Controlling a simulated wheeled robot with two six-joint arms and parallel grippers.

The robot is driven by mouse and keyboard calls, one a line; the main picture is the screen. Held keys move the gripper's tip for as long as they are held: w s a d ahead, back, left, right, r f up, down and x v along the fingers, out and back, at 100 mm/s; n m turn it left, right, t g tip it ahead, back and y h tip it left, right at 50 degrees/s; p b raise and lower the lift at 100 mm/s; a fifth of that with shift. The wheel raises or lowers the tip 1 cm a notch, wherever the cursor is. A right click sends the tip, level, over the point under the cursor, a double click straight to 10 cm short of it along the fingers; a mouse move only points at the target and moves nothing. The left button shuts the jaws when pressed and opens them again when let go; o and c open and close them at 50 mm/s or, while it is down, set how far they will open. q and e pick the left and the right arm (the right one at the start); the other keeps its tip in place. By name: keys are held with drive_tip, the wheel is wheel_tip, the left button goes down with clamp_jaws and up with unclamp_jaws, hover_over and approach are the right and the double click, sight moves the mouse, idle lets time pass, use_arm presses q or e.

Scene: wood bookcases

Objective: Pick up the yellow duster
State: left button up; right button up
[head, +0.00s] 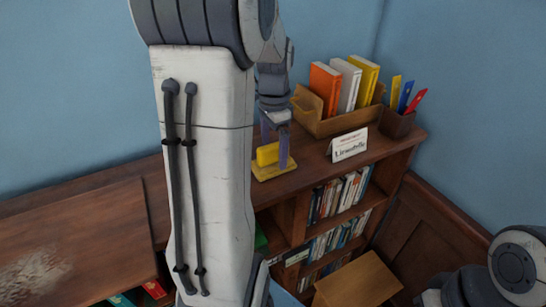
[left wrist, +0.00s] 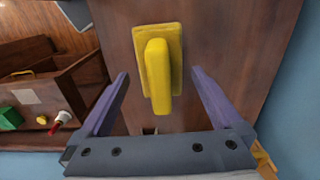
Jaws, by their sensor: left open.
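The yellow duster (head: 272,171) has a flat base and a raised handle block on top. It lies on the top of the wood bookcase, and my left arm hides part of it in the head view. In the left wrist view the duster (left wrist: 175,42) is in the middle, handle towards the camera. My left gripper (head: 277,157) is above it, pointing down, with its purple fingers open. In the left wrist view the fingers of the left gripper (left wrist: 160,76) stand apart on either side of the handle, with gaps on both sides. My right gripper is not in view.
An orange, a white and a yellow book stand in a wooden holder (head: 311,106) behind the duster. A white sign (head: 349,146) and a pen cup (head: 398,124) are to its right. Books fill the shelves below. A lower worn wooden surface (head: 70,250) is at left.

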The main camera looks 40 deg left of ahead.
sight(273, 158)
use_arm(q)
drive_tip(key=shift+f, duration=1.5)
drive_tip(key=shift+s, duration=0.1)
drive_tip(key=c, duration=1.2)
drive_tip(key=shift+c, duration=0.2)
drive_tip(key=shift+r, duration=0.1)
drive_tip(key=shift+r, duration=0.4)
drive_tip(key=r, duration=0.2)
drive_tip(key=d+r+b, duration=0.1)
drive_tip(key=shift+r, duration=0.35)
drive_tip(key=d+r+b, duration=0.2)
drive_tip(key=d+r, duration=0.4)
drive_tip(key=d, duration=0.4)
drive_tip(key=shift+s+d+r+b, duration=0.2)
drive_tip(key=shift+s+d+b, duration=0.1)
drive_tip(key=shift+s, duration=0.05)
